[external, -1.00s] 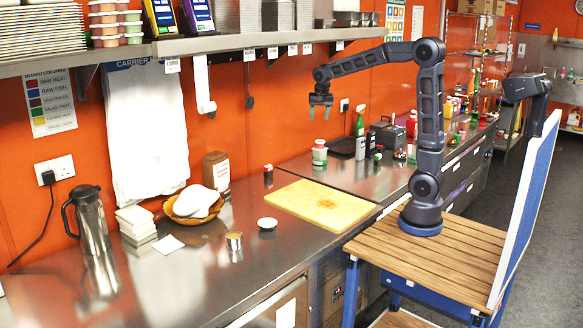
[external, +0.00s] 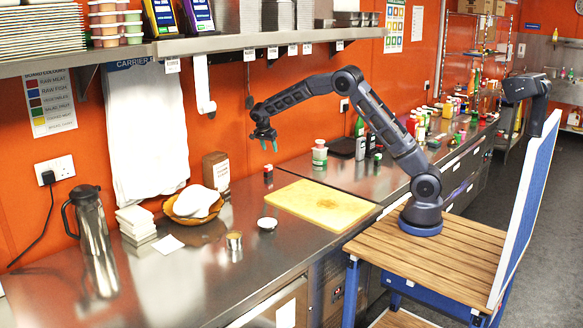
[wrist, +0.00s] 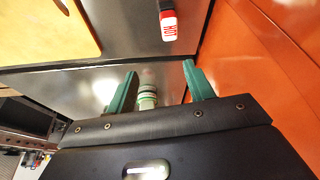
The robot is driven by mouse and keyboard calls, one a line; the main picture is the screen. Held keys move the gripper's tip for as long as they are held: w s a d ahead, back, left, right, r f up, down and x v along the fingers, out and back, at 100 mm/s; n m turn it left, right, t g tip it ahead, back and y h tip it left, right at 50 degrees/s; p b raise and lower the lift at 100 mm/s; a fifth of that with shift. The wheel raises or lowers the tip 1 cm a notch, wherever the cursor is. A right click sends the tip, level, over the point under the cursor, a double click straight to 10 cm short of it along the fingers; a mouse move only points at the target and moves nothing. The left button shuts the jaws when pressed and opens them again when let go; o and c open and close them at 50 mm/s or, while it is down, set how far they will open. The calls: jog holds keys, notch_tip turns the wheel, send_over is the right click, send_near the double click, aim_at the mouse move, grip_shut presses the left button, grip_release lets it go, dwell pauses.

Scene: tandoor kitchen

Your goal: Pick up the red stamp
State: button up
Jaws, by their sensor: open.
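The red stamp (external: 268,173) is a small block, red on top with a dark lower part, standing on the steel counter near the orange wall. In the wrist view the stamp (wrist: 168,22) shows at the top, right of centre, with a white "HOT" label. My gripper (external: 268,146) is above the stamp in the external view, fingers pointing down. It is open and empty, and apart from the stamp. In the wrist view its two green fingers (wrist: 160,72) are spread apart.
A wooden cutting board (external: 322,204) lies right of the stamp. A brown box (external: 216,171) and a bowl with a white heap (external: 195,203) are to its left. A pale green jar (external: 319,153) stands farther right. The wall shelf (external: 270,40) is overhead.

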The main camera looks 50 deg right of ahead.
jog(key=m, duration=0.1)
send_near(268, 165)
jog(key=f, duration=0.2)
jog(key=shift+h, duration=0.3)
jog(key=x, duration=0.5)
jog(key=shift+w+f, duration=0.15)
jog(key=shift+f, duration=0.05)
jog(key=shift+x, duration=2.65)
jog(key=shift+s, duration=0.25)
jog(key=c, duration=1.1)
